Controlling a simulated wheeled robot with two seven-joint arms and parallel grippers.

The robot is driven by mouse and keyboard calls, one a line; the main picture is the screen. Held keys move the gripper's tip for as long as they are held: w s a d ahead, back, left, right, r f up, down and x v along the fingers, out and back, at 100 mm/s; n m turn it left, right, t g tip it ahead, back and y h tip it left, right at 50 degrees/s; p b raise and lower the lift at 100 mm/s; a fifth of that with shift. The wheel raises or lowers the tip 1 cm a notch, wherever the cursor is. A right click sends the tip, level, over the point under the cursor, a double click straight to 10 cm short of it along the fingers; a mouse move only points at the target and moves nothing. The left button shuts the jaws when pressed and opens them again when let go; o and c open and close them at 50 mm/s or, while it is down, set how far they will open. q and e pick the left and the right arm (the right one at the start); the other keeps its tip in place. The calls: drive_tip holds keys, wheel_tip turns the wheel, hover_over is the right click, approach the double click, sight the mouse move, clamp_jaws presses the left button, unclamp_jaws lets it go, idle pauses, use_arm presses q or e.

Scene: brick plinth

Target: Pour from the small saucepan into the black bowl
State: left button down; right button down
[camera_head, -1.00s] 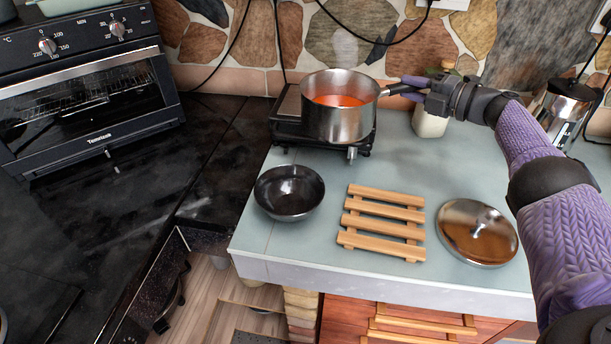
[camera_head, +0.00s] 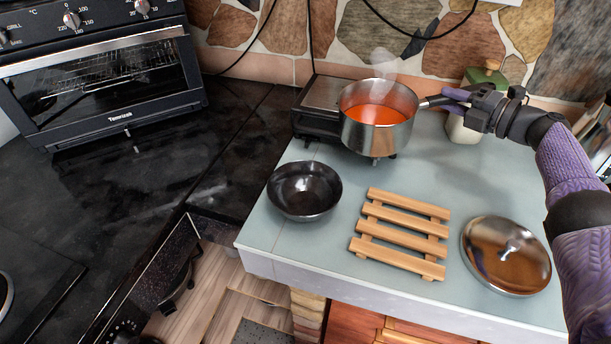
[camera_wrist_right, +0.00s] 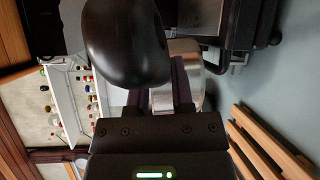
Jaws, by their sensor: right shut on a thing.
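The small saucepan (camera_head: 375,137) is shiny steel and holds orange-red liquid, with faint steam above it. It is close to level at the hotplate (camera_head: 318,93); I cannot tell whether its base touches it. My right gripper (camera_head: 455,99) is shut on the saucepan's dark handle, to the right of the pan. In the right wrist view the steel pan wall (camera_wrist_right: 186,75) shows beyond the fingers, and the handle's rounded black end is close to the camera. The black bowl (camera_head: 304,191) stands upright and looks empty, front-left of the pan. My left gripper is out of view.
A wooden slatted trivet (camera_head: 402,234) lies right of the bowl, and a steel lid (camera_head: 506,256) lies farther right. A green-topped jar (camera_head: 462,130) stands behind my right gripper. A toaster oven (camera_head: 105,75) is at left. The counter's front edge is just below the bowl.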

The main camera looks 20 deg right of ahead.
drive_tip(key=s+a+r+n+h+p, duration=0.1)
drive_tip(key=a+r+n+p, duration=0.2)
drive_tip(key=a+p, duration=0.2)
drive_tip(key=s+a+r+n+p, duration=0.2)
drive_tip(key=a+p, duration=0.3)
drive_tip(key=p, duration=0.6)
drive_tip(key=shift+s+a+r+n+h+p, duration=0.15)
drive_tip(key=shift+r+n+h+p, duration=0.2)
drive_tip(key=shift+r+n, duration=0.4)
idle(1.1)
drive_tip(key=shift+s+a+r+n+h+p, duration=0.1)
drive_tip(key=shift+s+a+n+h+p, duration=0.1)
drive_tip(key=shift+a+n, duration=0.3)
drive_tip(key=shift+s+a+r+n+h+p, duration=0.1)
drive_tip(key=shift+s+a+n+h+p, duration=0.1)
drive_tip(key=shift+a+n, duration=0.3)
idle(0.6)
